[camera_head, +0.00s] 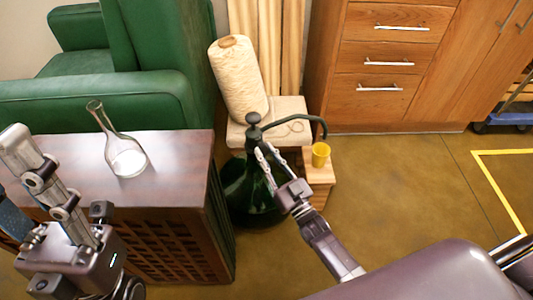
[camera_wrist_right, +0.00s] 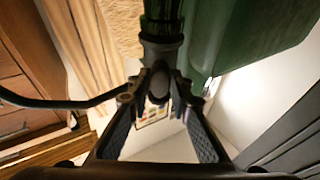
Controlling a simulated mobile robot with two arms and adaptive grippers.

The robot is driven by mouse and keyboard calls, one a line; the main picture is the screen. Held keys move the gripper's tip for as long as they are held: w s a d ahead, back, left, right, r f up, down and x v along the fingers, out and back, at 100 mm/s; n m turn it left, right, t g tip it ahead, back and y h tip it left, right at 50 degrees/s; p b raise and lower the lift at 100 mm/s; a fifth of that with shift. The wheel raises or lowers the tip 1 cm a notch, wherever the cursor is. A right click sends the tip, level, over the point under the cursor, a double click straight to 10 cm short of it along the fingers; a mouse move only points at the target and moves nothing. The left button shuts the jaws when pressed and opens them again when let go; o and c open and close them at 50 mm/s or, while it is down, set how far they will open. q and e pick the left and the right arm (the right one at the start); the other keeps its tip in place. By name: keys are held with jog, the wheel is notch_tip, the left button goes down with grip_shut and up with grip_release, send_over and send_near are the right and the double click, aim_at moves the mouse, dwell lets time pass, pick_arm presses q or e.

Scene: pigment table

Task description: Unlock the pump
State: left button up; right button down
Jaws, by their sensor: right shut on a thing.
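The black pump (camera_head: 253,130) stands upright on a dark green glass bottle (camera_head: 240,190) on the floor. A round knob tops it, and a curved spout reaches right, ending over a small yellow cup (camera_head: 320,154). My right gripper (camera_head: 262,150) is shut on the pump just below its knob. In the right wrist view, the fingers (camera_wrist_right: 160,95) press either side of the dark pump body (camera_wrist_right: 160,50), and the spout (camera_wrist_right: 60,103) runs off left. The exact grip contact is partly hidden. My left gripper (camera_head: 14,180) is open and empty at the left, above the table.
A clear flask (camera_head: 122,150) with white contents stands on the dark wooden table (camera_head: 185,150). A large cream spool (camera_head: 238,75) stands behind the pump, and a green armchair (camera_head: 140,95) is at left. Wooden drawers (camera_head: 385,60) are behind. Open floor (camera_head: 400,190) lies to the right.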

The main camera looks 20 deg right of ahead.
jog(key=c, duration=1.7)
grip_release()
jog(key=shift+c, duration=0.2)
jog(key=shift+s, duration=0.1)
jog(key=v, duration=1.2)
jog(key=shift+f, duration=0.1)
